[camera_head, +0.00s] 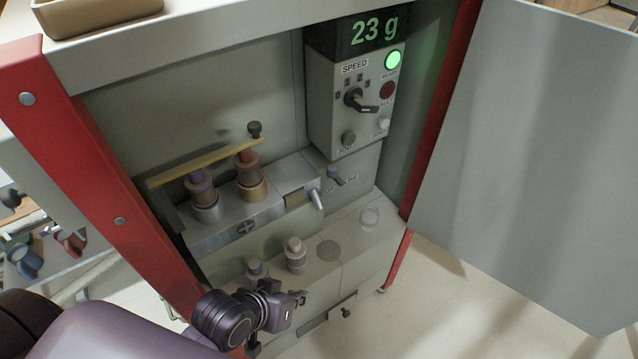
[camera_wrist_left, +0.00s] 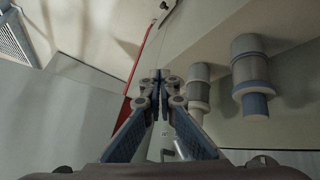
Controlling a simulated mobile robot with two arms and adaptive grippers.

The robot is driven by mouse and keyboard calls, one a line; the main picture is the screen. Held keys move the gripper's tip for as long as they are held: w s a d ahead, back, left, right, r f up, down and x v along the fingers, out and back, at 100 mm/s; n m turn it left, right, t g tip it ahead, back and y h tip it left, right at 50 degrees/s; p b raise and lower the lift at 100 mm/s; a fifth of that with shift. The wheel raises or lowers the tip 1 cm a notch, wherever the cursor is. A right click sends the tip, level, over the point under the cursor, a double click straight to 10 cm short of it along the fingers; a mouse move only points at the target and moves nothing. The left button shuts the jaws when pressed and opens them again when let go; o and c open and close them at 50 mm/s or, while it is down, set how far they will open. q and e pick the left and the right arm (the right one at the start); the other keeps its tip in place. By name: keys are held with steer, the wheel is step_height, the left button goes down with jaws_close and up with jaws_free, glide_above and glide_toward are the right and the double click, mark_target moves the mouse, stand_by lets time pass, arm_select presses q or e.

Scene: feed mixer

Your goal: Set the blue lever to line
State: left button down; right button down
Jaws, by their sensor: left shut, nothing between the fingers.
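The small blue-grey lever (camera_head: 335,175) sits on the machine's back panel, below the control box, with small labels beside it that are too small to read surely. Its handle slants down to the right. My left gripper (camera_head: 300,298) is low at the front of the cabinet, below and left of the lever and clearly apart from it. In the left wrist view its fingers (camera_wrist_left: 161,76) meet at the tips, shut with nothing between them. I cannot make out the blue lever surely in the left wrist view. My right gripper is not in view.
The control box (camera_head: 352,95) reads 23 g, with a green lamp lit. A silver block (camera_head: 235,222) holds two plungers and a pale-tipped handle (camera_head: 316,199). Two capped cylinders (camera_head: 295,256) stand on the lower ledge. An open door (camera_head: 530,150) stands at the right.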

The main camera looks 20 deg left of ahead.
arm_select(q)
steer(key=w+d+r+n+t+h, duration=0.3)
steer(key=w+r+n+t, duration=0.2)
steer(key=w+n+t, duration=0.3)
steer(key=w+a+r+n+t+y, duration=0.2)
steer(key=a+r+n+t+y, duration=0.2)
steer(key=a+n, duration=0.5)
steer(key=shift+w+a+n+t+y, duration=0.3)
steer(key=shift+w+a+n+t, duration=0.1)
steer(key=shift+n+t, duration=0.15)
steer(key=shift+w+d, duration=0.1)
